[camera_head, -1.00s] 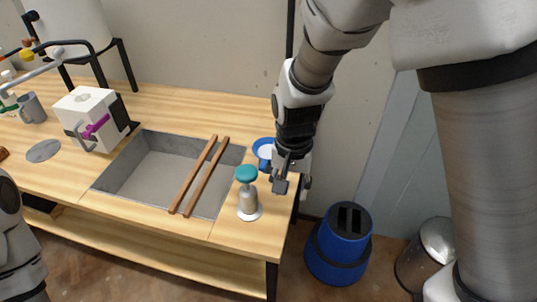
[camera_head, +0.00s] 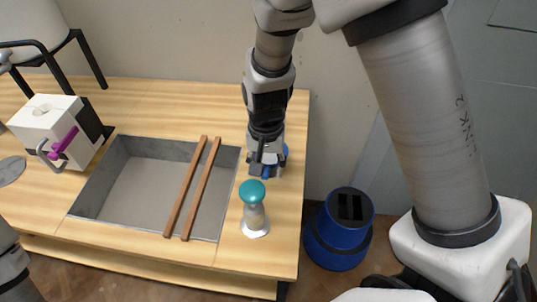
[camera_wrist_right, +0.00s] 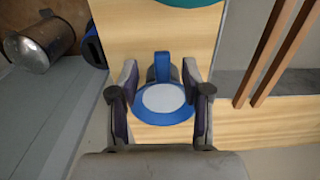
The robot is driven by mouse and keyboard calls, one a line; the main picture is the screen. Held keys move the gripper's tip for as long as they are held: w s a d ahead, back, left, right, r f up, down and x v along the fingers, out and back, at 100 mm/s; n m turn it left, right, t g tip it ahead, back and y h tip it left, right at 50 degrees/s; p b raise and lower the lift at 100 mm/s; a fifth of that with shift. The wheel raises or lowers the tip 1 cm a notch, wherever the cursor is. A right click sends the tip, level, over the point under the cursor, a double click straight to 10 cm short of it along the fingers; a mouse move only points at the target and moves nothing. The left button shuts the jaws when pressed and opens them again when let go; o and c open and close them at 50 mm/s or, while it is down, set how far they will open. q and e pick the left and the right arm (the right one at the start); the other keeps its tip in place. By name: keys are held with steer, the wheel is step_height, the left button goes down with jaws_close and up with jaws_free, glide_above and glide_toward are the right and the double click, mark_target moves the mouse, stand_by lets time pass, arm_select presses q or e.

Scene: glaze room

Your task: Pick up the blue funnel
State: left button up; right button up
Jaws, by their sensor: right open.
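The blue funnel (camera_wrist_right: 163,113) shows in the right wrist view as a blue ring with a pale round middle and a blue tab at its far side. It rests on the wooden bench top. My right gripper (camera_wrist_right: 160,98) is open, with one finger on each side of the funnel; I cannot tell whether they touch it. In the head view my right gripper (camera_head: 265,170) is over the funnel and hides most of it; only a blue edge (camera_head: 285,151) shows. My left gripper is not in view; part of my left arm shows at the lower left.
A teal-topped stand (camera_head: 254,208) is close in front of my right gripper. Two wooden slats (camera_head: 192,188) lie across the sink (camera_head: 135,185) to the left. A white box with a purple handle (camera_head: 50,130) stands farther left. A blue step stool (camera_head: 340,232) is on the floor.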

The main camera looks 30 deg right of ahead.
mark_target(265, 171)
steer(key=f, duration=0.3)
steer(key=shift+w, duration=0.4)
steer(key=shift+s+r, duration=0.1)
steer(key=shift+s, duration=0.1)
steer(key=c, duration=0.3)
jaws_close()
